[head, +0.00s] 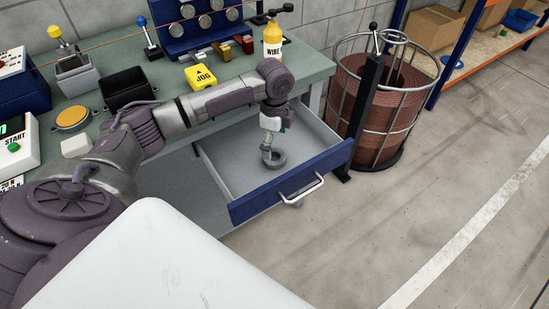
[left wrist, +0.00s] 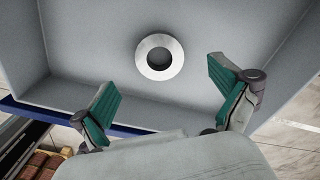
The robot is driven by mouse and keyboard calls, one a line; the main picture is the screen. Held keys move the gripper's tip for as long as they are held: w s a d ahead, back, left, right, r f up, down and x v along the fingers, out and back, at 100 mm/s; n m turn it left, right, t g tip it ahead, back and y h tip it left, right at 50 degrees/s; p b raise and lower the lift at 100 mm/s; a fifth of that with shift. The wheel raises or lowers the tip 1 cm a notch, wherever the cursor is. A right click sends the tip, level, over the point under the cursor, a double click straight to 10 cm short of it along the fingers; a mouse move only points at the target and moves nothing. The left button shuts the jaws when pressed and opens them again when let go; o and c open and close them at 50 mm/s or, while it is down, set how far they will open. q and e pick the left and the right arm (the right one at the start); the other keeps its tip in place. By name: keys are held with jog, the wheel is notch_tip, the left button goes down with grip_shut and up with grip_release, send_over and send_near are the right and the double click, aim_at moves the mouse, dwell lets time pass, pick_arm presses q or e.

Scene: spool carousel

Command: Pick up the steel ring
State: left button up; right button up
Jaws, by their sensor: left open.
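The steel ring (head: 277,160) lies on the floor of the open drawer (head: 224,167). In the left wrist view the ring (left wrist: 146,66) is a pale flat disc with a dark hole, beyond the fingertips and apart from them. My left gripper (head: 269,146) is over the drawer, pointing down, close above the ring in the head view. In the left wrist view its two green-padded fingers (left wrist: 165,93) are spread wide with nothing between them. My right gripper is not in view.
The drawer has a blue front with a metal handle (head: 300,187). The workbench top (head: 167,72) holds a yellow JOG box (head: 200,77), a yellow WIRE bottle (head: 272,42) and bins. A wire cage with a copper-coloured spool (head: 393,100) stands right of the drawer. Floor at right is clear.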

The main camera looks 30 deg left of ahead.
aim_at(274, 154)
pick_arm(q)
jog(key=shift+f, duration=0.3)
notch_tip(274, 154, down, 4)
jog(key=shift+s+f, duration=0.1)
jog(key=shift+f, duration=0.45)
jog(key=c, duration=1.3)
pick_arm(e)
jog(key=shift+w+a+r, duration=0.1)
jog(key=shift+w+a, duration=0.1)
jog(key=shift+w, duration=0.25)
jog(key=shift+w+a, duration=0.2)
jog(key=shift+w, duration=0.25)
